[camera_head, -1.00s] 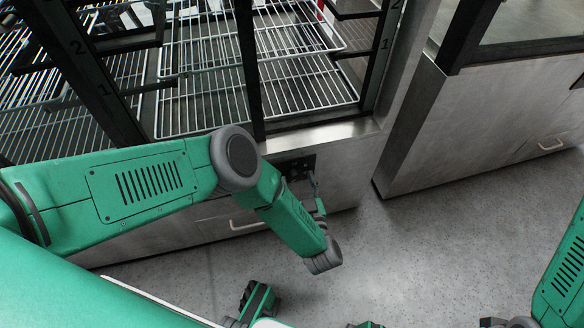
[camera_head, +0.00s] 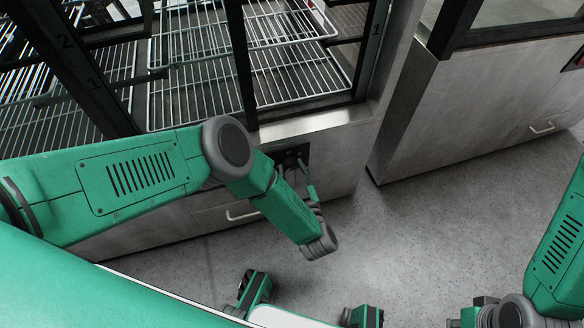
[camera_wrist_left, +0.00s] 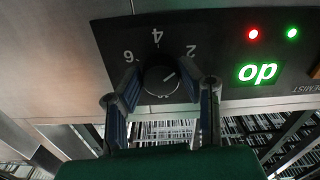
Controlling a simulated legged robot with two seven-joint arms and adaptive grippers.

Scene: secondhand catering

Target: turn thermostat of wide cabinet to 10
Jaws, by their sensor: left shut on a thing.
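The wide cabinet (camera_head: 340,117) has glass-framed sides, wire shelves and a metal base. Its black control panel (camera_head: 290,154) is partly hidden by my left arm in the head view. In the left wrist view the black thermostat knob (camera_wrist_left: 160,81) sits on the panel with 2, 4 and 6 visible around it, upside down. A pale mark on the knob points up and right, roughly toward the 2. My left gripper (camera_wrist_left: 162,90) is shut on the knob, one finger on each side. My right gripper (camera_head: 470,315) is at the lower right edge, its fingers unclear.
The panel also has a lit green display (camera_wrist_left: 257,72), a red light (camera_wrist_left: 253,34) and a green light (camera_wrist_left: 292,33). A second metal cabinet (camera_head: 455,110) stands to the right, across a narrow gap. The grey floor (camera_head: 400,235) in front is clear.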

